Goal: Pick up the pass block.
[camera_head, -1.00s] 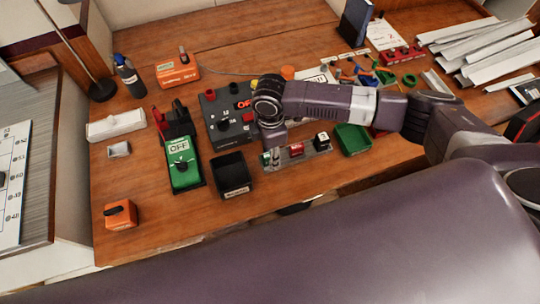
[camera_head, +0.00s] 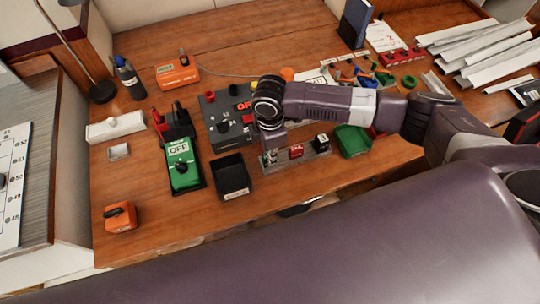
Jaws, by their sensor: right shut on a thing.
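A clear rack (camera_head: 308,157) stands near the front of the wooden table and bears small blocks. My right gripper (camera_head: 270,156) points down at the rack's left end. It is shut on the pass block (camera_head: 269,160), a small block with green and white showing, mostly hidden by the fingers. I cannot tell whether the block is clear of the rack. A red block (camera_head: 296,151) and a black block with a white face (camera_head: 321,142) sit to the right in the rack. My left gripper is out of view.
A black bin (camera_head: 232,178) stands left of the rack and a green bin (camera_head: 353,141) right of it. A dark control box (camera_head: 220,130) is behind. A green OFF meter (camera_head: 182,165) lies further left.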

